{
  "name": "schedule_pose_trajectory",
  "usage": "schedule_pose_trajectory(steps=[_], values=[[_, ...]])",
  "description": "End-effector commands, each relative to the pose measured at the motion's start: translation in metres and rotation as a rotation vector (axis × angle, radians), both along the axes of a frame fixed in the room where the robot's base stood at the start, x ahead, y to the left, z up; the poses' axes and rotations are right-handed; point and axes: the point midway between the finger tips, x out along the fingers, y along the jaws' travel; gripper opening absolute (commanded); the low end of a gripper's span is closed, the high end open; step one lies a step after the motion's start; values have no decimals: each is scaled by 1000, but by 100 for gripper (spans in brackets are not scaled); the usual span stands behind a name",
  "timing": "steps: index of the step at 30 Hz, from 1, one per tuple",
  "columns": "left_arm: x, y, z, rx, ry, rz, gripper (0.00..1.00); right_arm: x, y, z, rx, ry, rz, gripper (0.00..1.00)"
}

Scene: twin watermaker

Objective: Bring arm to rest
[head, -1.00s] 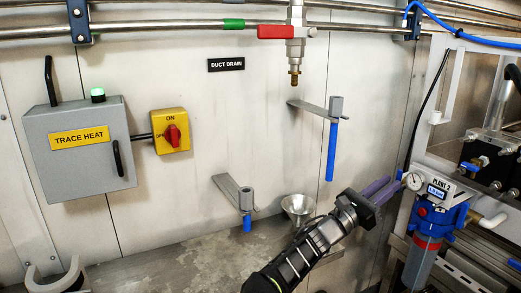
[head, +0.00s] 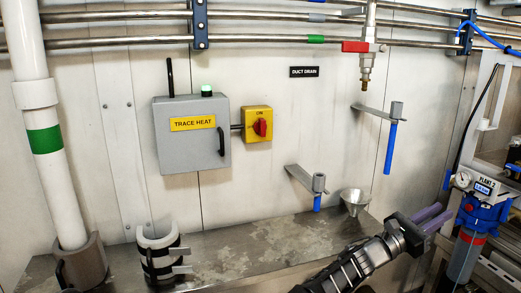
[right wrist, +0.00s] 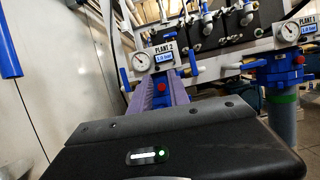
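My right arm comes in from the bottom of the head view, and its gripper (head: 432,219) with purple fingers points up and to the right. It is in the air in front of the wall, to the right of the metal funnel (head: 355,198) and left of the blue Plant 2 filter unit (head: 482,212). My left gripper is not in view.
A grey trace heat box (head: 192,150) and a yellow switch (head: 257,122) are on the wall. A red-handled valve (head: 356,46) hangs above blue-handled brackets. A white pipe (head: 40,130) stands at the left. The Plant 2 gauge (right wrist: 142,62) is beyond the fingers.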

Motion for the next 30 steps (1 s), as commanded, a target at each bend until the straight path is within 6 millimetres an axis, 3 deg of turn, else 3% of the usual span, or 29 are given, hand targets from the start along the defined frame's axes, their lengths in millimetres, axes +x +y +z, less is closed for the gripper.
schedule_pose_trajectory(steps=[7,11,17,20,23,26,30], values=[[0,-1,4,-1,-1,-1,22,-13,-28,-50,123,11,-26,22],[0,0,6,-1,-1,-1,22,-26,-46,-91,223,15,-50,22],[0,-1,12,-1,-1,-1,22,-62,-71,-179,440,6,-110,22],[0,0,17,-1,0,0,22,-95,-77,-246,611,-16,-168,22],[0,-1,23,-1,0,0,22,-137,-70,-318,806,-60,-246,22],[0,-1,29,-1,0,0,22,-181,-46,-384,1000,-122,-342,22],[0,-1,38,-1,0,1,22,-244,15,-461,1270,-252,-508,22]])
